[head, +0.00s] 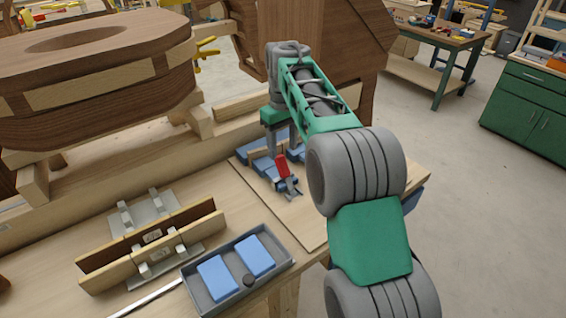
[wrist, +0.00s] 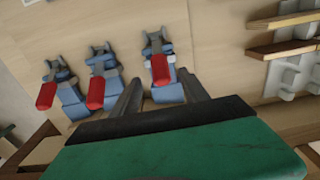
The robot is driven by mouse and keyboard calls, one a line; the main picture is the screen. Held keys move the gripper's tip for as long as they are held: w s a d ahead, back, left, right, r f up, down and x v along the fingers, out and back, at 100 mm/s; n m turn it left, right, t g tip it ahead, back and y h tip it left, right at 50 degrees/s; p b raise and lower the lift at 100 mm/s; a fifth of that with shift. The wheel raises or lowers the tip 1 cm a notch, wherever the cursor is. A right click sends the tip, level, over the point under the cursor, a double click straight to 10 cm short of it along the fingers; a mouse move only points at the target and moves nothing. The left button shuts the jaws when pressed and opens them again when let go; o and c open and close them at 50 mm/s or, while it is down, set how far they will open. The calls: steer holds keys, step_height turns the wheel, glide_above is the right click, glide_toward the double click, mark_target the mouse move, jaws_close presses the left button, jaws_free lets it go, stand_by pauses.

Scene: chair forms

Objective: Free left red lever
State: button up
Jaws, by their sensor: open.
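In the wrist view three toggle clamps stand in a row on blue blocks, each with a red lever: one at the far left (wrist: 47,95), one beside it (wrist: 96,92) and one at the right (wrist: 161,70). My gripper (wrist: 160,78) is open, its two dark fingers on either side of the right-hand clamp's lever and blue block. I cannot tell whether they touch. In the head view one red lever (head: 282,168) shows on its grey clamp (head: 291,187); the other levers are hidden behind my arm. My gripper is just above the blue blocks (head: 264,166).
The clamps stand on a pale board (head: 305,215) on the workbench. A grey tray (head: 211,301) with two blue blocks lies at the front. A wooden-railed fixture (head: 150,247) stands left of it. A large wooden chair form (head: 95,85) rises behind.

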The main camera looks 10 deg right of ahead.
mark_target(283, 162)
step_height(283, 162, down, 6)
steer(key=shift+f+p, duration=0.1)
steer(key=shift+p, duration=0.35)
steer(key=shift+c, duration=0.4)
jaws_close()
stand_by(0.7)
